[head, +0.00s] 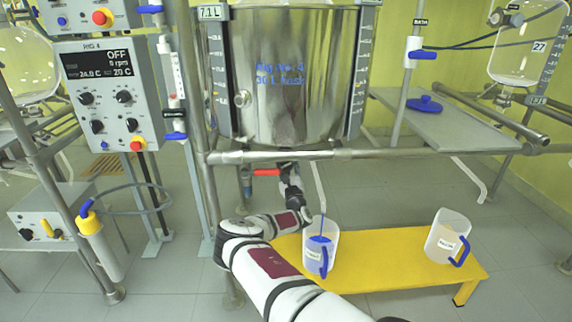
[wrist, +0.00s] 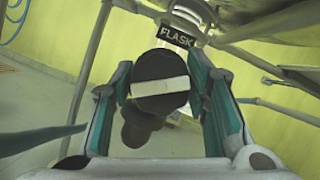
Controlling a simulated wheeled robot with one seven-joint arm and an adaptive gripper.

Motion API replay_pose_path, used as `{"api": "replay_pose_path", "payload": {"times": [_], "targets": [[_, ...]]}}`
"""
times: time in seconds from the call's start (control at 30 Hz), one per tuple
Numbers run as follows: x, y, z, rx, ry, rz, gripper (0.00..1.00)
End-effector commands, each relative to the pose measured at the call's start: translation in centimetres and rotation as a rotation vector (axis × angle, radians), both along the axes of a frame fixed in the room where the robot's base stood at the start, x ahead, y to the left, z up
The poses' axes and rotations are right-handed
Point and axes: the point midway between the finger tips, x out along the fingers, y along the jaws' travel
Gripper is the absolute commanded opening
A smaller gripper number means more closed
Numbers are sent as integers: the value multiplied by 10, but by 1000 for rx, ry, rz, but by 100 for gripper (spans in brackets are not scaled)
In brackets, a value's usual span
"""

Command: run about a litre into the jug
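The steel tank (head: 285,75), marked as a 30 L flask, hangs in the frame. My gripper (head: 290,182) is under it, partly hidden by my arm. In the wrist view a dark round knob (wrist: 160,72) with a white stripe lies between my gripper's two teal fingers (wrist: 160,100), near a "FLASK" tag (wrist: 178,33). Whether the fingers press on it is unclear. A pale spout tube (head: 318,187) comes down over a clear jug (head: 333,256) with a blue handle. A thin blue stream shows below the tube, and blue liquid is in the jug. Its scale is unreadable.
The jug stands on a low yellow bench (head: 400,268). A second jug (head: 447,237), with no blue liquid visible, stands at its right. A red-handled fitting (head: 267,172) is beside my gripper. A control box (head: 107,95) reads OFF. Frame rails and posts surround the arm.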

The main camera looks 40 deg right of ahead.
Motion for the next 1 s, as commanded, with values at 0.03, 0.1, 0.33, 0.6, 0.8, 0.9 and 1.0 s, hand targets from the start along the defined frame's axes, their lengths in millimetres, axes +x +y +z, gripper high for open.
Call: {"api": "replay_pose_path", "payload": {"times": [0.03, 0.1, 0.33, 0.6, 0.8, 0.9, 1.0], "targets": [[0, 0, 0, 1, 1, 0, 58], [0, 0, 0, 1, 0, 0, 61], [0, 0, 0, 1, -1, -1, 61], [-20, 10, -9, 0, 2, -1, 61], [-56, 27, -25, 1, 3, -1, 61], [-72, 34, -31, 1, 3, -1, 61], [-85, 40, -36, 0, 2, -1, 61]]}}
